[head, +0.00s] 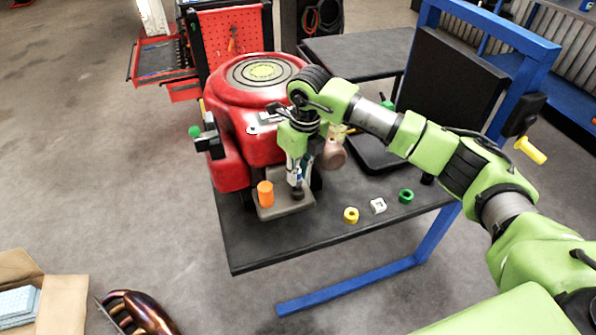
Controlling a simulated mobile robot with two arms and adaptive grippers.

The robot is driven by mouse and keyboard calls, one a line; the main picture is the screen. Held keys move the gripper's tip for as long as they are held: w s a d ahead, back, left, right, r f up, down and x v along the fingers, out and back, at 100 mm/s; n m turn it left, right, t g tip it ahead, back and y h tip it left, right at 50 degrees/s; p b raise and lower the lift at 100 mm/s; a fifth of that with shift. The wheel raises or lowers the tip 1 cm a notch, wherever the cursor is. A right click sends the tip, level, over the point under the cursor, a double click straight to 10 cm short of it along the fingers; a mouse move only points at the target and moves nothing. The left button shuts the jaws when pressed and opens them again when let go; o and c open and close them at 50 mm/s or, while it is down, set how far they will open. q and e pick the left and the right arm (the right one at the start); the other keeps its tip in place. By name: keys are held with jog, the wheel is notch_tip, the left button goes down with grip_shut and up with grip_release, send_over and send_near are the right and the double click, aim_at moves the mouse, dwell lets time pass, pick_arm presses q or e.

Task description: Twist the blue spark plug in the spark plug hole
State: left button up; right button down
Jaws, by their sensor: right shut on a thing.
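My right gripper (296,186) points down over the grey plate at the front of the red engine (228,110). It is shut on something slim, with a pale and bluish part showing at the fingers. This fits the blue spark plug, but the fingers hide most of it. The grey plate (268,212) has a dark round piece (297,194) directly under the fingertips. I cannot tell whether this is the spark plug hole or how deep the plug sits. My left gripper is not in view.
An orange cylinder (265,194) stands on the plate, left of the gripper. A yellow ring (351,215), a white piece (378,205) and a green ring (406,196) lie on the dark table (270,250). A cardboard box (62,305) is at bottom left. The table's front is clear.

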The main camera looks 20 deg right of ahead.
jog(key=shift+b, duration=0.5)
dwell(1.2)
jog(key=shift+f+b, duration=1.2)
jog(key=shift+f, duration=0.2)
jog(key=c, duration=1.8)
grip_release()
jog(key=r, duration=0.4)
jog(key=s+r, duration=0.1)
jog(key=r, duration=0.7)
jog(key=shift+s+d, duration=0.15)
jog(key=shift+d, duration=0.15)
